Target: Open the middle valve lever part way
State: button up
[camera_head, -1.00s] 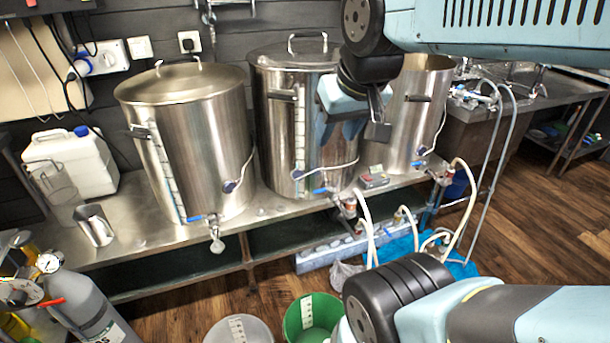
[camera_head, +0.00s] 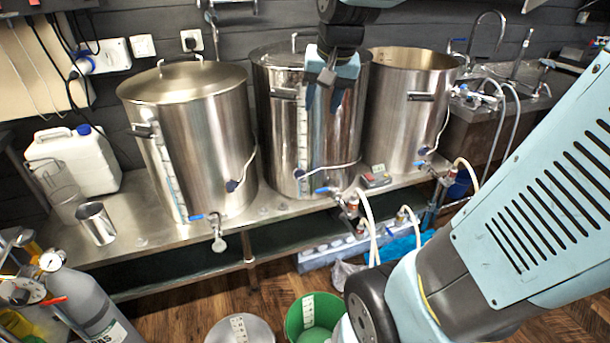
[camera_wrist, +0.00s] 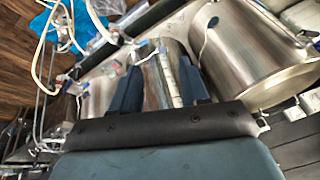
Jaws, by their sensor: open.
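The middle valve lever (camera_head: 325,190) is a small blue handle at the foot of the middle steel kettle (camera_head: 332,135), on a tap above the bench's front edge. Its exact angle is hard to tell. My gripper (camera_head: 326,92) is well above the lever, in front of the kettle's upper wall, and apart from the lever. Its blue fingers are spread and hold nothing. In the wrist view, the open fingers (camera_wrist: 157,88) frame the middle kettle's wall (camera_wrist: 162,75), with small blue fittings beyond.
The left kettle (camera_head: 195,130) has its own blue lever (camera_head: 205,217); the right kettle (camera_head: 403,120) stands close by. Pale hoses (camera_head: 367,225) hang right of the middle tap. A small scale (camera_head: 376,177) lies on the bench. A green bucket (camera_head: 310,315) stands below.

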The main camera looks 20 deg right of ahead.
jog(key=w+d+f+m+g, duration=0.1)
jog(key=w+d+f+m, duration=0.15)
jog(key=w, duration=0.35)
jog(key=w+d+f+m, duration=0.1)
jog(key=w+f+m, duration=0.15)
jog(key=w, duration=0.35)
jog(key=m+g, duration=0.3)
jog(key=m, duration=0.6)
send_over(320, 190)
notch_tip(320, 190, down, 31)
jog(key=f, duration=1.3)
jog(key=shift+w+d+f, duration=0.1)
jog(key=shift+d+f, duration=0.15)
jog(key=shift+f, duration=0.15)
grip_shut()
jog(key=shift+a, duration=0.15)
jog(key=shift+a+n, duration=0.1)
jog(key=shift+n, duration=0.2)
